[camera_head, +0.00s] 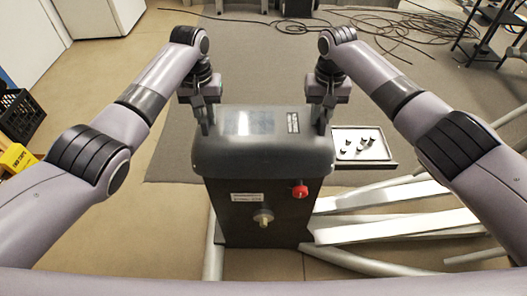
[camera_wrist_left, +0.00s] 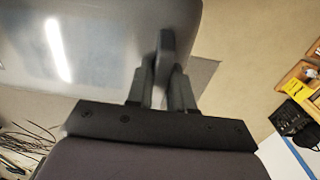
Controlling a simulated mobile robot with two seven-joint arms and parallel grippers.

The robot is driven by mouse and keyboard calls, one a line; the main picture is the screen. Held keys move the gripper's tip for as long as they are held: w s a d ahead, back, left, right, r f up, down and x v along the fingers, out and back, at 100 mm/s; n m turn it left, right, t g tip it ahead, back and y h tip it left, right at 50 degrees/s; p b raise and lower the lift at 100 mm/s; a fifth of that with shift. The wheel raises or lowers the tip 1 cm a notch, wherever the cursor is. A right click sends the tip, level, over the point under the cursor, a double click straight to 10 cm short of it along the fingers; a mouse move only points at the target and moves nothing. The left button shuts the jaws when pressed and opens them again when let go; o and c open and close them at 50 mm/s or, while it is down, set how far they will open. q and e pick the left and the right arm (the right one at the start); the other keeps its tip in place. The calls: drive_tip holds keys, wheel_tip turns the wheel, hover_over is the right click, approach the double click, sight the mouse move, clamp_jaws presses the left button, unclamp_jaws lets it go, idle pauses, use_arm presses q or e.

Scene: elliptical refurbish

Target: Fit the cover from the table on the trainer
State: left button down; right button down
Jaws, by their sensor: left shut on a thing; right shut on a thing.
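The dark grey cover (camera_head: 262,155), with a rounded front edge, is at the top of the trainer (camera_head: 235,225), over its black upright body. I cannot tell whether it is fully seated or slightly above. My left gripper (camera_head: 208,125) is shut on the cover's left edge, and my right gripper (camera_head: 322,122) is shut on its right edge. In the left wrist view, the left fingers (camera_wrist_left: 164,88) close on a dark upright tab of the cover (camera_wrist_left: 95,45). The trainer's front has a red knob and a brass-coloured fitting.
A tray (camera_head: 375,157) with small dark parts is at the right, behind pale frame bars (camera_head: 390,230). Cables (camera_head: 400,22) lie on the floor at the back. A black crate (camera_head: 18,115) and a yellow box (camera_head: 17,158) are at the far left. Floor left of the trainer is clear.

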use_arm(q)
drive_tip(key=c, duration=1)
unclamp_jaws()
drive_tip(key=shift+f, duration=0.1)
use_arm(e)
drive_tip(key=c, duration=1)
unclamp_jaws()
drive_tip(key=shift+f, duration=0.1)
use_arm(q)
wheel_tip(320, 180, up, 12)
use_arm(e)
wheel_tip(320, 180, up, 12)
drive_tip(key=shift+s, duration=0.1)
